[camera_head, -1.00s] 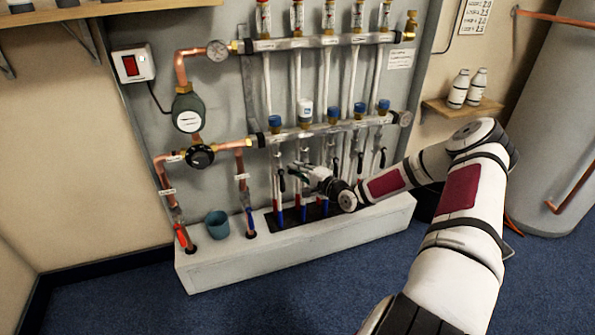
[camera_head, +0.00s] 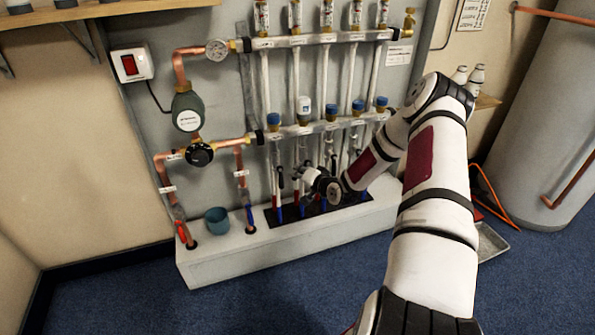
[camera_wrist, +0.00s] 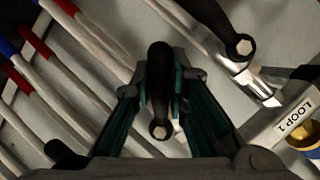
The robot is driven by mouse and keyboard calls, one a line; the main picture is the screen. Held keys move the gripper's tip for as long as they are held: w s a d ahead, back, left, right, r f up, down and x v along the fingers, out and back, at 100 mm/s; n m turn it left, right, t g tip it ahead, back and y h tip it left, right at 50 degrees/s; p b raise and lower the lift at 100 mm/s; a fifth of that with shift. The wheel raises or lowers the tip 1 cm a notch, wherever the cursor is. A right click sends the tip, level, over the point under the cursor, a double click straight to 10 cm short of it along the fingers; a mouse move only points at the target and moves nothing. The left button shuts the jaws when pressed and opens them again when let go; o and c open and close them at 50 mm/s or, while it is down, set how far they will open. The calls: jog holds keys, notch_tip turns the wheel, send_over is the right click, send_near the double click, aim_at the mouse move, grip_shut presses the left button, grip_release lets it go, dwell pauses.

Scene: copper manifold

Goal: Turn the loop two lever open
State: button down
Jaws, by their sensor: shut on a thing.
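In the wrist view, my gripper (camera_wrist: 160,92) has its green-lined fingers closed on both sides of a black valve lever (camera_wrist: 159,62). A hex bolt shows at the lever's near end. A second black lever (camera_wrist: 232,22) with a metal valve body is at the upper right, apart from the fingers. A "LOOP 1" label (camera_wrist: 296,118) is at the right edge. No label for loop two is readable. In the head view, my gripper (camera_head: 297,174) is small, in front of the pipes under the lower manifold bar (camera_head: 290,132), and its grip is hard to make out there.
White pipes with red and blue ends (camera_wrist: 38,88) run close beside the fingers. More black levers stand near my gripper. A white plinth (camera_head: 225,262) lies below, with a blue-green cup (camera_head: 216,220) on it. Copper pipework is at the left. A metal tray (camera_head: 492,242) lies on the right floor.

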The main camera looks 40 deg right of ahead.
jog(key=shift+s+d+f+n+g+h+b, duration=0.15)
jog(key=shift+d+f+n+g+h+b, duration=0.1)
jog(key=shift+d+n+h+b, duration=0.6)
jog(key=shift+s+d+f+n+g+h+b, duration=0.25)
jog(key=shift+n+h+b, duration=0.35)
jog(key=shift+n, duration=0.7)
jog(key=shift+s+d+f+n+g+h+b, duration=0.1)
jog(key=shift+d+f+n+g+h+b, duration=0.15)
jog(key=shift+d+n+h+b, duration=0.5)
jog(key=shift+a+n, duration=0.1)
jog(key=shift+n, duration=0.3)
jog(key=c, duration=1.5)
grip_release()
jog(key=shift+c, duration=0.2)
jog(key=shift+a, duration=0.1)
jog(key=v, duration=1.2)
jog(key=shift+a+f, duration=0.1)
